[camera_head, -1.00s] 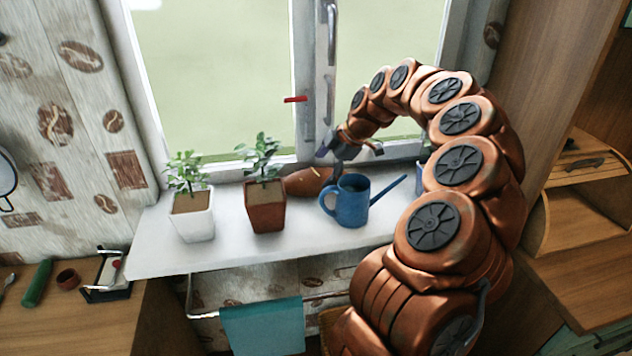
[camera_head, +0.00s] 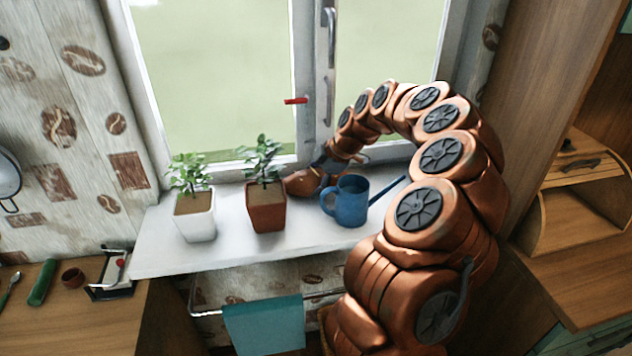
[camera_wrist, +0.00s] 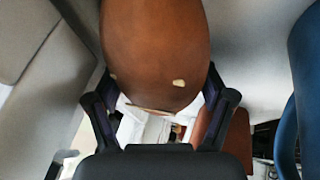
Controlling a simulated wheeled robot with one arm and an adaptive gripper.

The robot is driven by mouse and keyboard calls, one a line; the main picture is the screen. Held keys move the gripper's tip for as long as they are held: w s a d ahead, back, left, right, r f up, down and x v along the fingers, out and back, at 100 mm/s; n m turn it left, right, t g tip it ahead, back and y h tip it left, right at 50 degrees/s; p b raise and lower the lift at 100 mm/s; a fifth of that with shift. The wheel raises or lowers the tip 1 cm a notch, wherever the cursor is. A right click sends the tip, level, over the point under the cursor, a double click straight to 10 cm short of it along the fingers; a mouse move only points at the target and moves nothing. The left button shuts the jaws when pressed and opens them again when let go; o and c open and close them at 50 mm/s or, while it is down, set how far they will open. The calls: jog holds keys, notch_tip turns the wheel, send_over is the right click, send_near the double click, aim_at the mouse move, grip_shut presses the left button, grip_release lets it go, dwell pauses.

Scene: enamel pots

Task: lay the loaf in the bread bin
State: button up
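The brown loaf (camera_head: 299,184) lies on the white windowsill, between the plant in the brown pot and the blue watering can. In the wrist view the loaf (camera_wrist: 155,45) fills the upper middle, with pale marks on its near end. My gripper (camera_head: 324,171) is down at the loaf, partly hidden by the arm in the head view. In the wrist view my gripper (camera_wrist: 160,88) is open, with one finger on each side of the loaf's near end; firm contact cannot be told. The wooden bread bin (camera_head: 541,222) stands at the right, its front open.
The blue watering can (camera_head: 351,203) stands close to the right of the loaf. Plants in a brown pot (camera_head: 267,214) and a white pot (camera_head: 195,222) stand to the left. A window handle (camera_head: 330,45) is above. Wooden counter (camera_head: 570,272) is clear before the bin.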

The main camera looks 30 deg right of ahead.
aim_at(317, 182)
jog(key=c, duration=0.9)
jog(key=shift+c, duration=0.2)
jog(key=shift+s, duration=0.1)
jog(key=shift+s+a+r+b, duration=0.15)
jog(key=shift+s+r+b, duration=0.1)
jog(key=shift+b, duration=0.15)
notch_tip(317, 182, up, 11)
jog(key=shift+f+b, duration=0.1)
jog(key=shift+b, duration=0.95)
jog(key=s+a+b, duration=0.2)
jog(key=s+a, duration=0.1)
jog(key=s, duration=0.6)
jog(key=s+a+b, duration=0.3)
jog(key=s+a, duration=0.1)
jog(key=s, duration=0.4)
jog(key=shift+s+a, duration=0.25)
jog(key=shift+s, duration=0.15)
